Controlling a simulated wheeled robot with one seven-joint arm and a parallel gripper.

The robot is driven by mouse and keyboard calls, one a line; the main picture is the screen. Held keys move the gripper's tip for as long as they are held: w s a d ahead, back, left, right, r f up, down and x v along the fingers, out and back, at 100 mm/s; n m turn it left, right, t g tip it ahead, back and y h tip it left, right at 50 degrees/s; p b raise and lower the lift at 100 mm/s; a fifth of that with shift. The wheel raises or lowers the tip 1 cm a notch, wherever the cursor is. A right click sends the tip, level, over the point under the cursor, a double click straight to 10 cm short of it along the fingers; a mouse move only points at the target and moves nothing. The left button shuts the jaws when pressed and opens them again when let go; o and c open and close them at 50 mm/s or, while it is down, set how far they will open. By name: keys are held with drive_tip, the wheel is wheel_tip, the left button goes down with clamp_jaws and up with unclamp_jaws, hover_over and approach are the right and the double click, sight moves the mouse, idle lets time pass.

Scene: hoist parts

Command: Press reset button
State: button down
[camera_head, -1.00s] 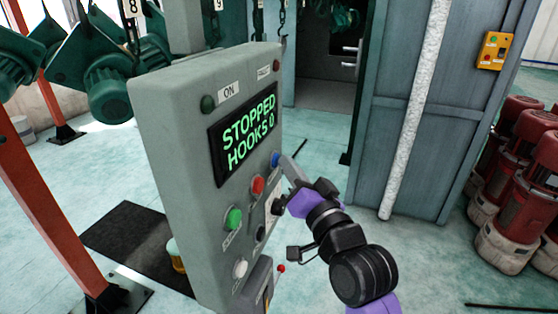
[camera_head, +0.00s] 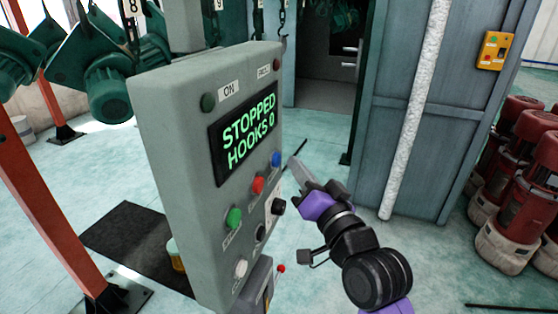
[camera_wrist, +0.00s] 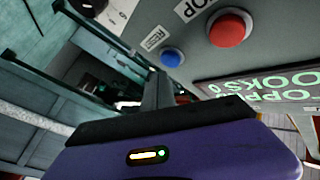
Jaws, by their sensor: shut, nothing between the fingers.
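The grey control panel (camera_head: 175,130) stands upright, its display (camera_head: 243,135) reading "STOPPED HOOKS 0". The blue button (camera_head: 276,160) sits at the right edge of the panel face, right of the red button (camera_head: 258,185). In the wrist view, the blue button (camera_wrist: 172,57) has a small label (camera_wrist: 155,38) too blurred to read surely. My gripper (camera_head: 293,163) is shut and empty, its tip just right of the blue button and apparently apart from it. The wrist view shows the fingers (camera_wrist: 157,92) near the blue button.
A green button (camera_head: 234,218), a black knob (camera_head: 278,206) and a white button (camera_head: 240,268) are lower on the panel. A small red-tipped lever (camera_head: 281,268) sticks out below. A teal cabinet (camera_head: 425,120) stands behind, red machines (camera_head: 515,180) at right. Floor between is open.

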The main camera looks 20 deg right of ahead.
drive_tip(key=s+d, duration=0.1)
drive_tip(key=d, duration=0.1)
drive_tip(key=s+d+b, duration=0.1)
drive_tip(key=d, duration=0.1)
drive_tip(key=shift+s, duration=0.4)
drive_tip(key=shift+r, duration=0.1)
drive_tip(key=s+f+n+g+h, duration=0.1)
drive_tip(key=s+f, duration=0.6)
drive_tip(key=s, duration=0.7)
drive_tip(key=s+f+n+g+h, duration=0.1)
drive_tip(key=s+f+n+g, duration=0.1)
drive_tip(key=s+f, duration=0.5)
drive_tip(key=s+a+f+n+g+h, duration=0.1)
drive_tip(key=s+f, duration=0.6)
drive_tip(key=s, duration=1.3)
drive_tip(key=shift+s+f+n+g+b, duration=0.2)
drive_tip(key=shift+s+n+g+b, duration=0.15)
drive_tip(key=shift+n, duration=0.45)
drive_tip(key=shift+a, duration=0.1)
